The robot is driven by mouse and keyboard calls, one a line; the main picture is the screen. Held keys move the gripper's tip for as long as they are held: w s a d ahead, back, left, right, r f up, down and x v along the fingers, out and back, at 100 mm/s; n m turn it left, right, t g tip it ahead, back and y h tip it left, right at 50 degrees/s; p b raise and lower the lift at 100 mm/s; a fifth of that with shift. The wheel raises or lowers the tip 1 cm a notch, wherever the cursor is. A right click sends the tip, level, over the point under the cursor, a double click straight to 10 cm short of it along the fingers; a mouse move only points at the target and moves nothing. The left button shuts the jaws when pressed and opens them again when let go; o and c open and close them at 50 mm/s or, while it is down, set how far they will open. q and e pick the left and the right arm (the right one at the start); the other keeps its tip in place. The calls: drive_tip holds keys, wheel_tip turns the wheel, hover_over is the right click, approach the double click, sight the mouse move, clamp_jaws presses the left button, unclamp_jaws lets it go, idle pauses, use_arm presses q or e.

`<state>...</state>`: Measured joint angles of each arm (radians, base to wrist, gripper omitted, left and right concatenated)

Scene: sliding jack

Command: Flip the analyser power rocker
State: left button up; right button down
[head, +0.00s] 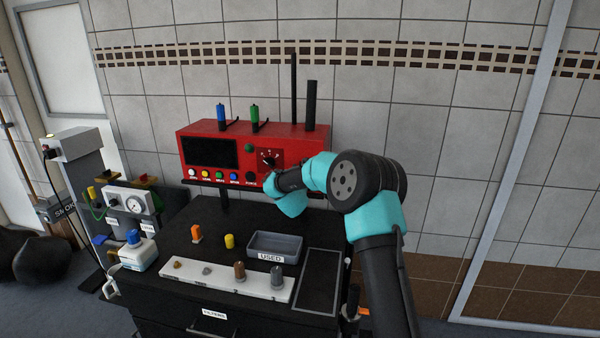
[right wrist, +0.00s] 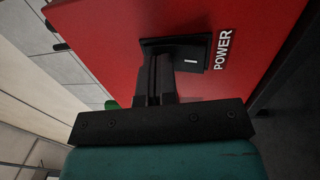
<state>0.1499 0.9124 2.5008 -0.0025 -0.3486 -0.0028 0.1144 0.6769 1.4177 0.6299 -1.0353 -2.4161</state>
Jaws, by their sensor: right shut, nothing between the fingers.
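The red analyser (head: 225,134) stands on a stand behind the black cart, with a dark screen, coloured buttons and a dial on its front. In the right wrist view its black power rocker (right wrist: 192,62) has a white line mark and sits beside the white POWER label (right wrist: 222,48). My right gripper (head: 268,183) is in front of the analyser's lower right front. In the right wrist view the right gripper (right wrist: 157,58) is shut and empty, its fingertips over part of the rocker housing. I cannot tell whether they touch it. My left gripper is not in view.
The black cart (head: 180,247) below holds a grey USED tray (head: 275,246), a white rack (head: 225,281) with several pieces, and orange and yellow pieces. A white bottle (head: 138,253) with a blue cap and a gauge (head: 134,204) are at left.

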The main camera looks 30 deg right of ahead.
drive_tip(key=r+v, duration=0.3)
drive_tip(key=v, duration=1)
drive_tip(key=shift+s+a, duration=0.3)
drive_tip(key=shift+a, duration=0.05)
drive_tip(key=shift+r, duration=0.1)
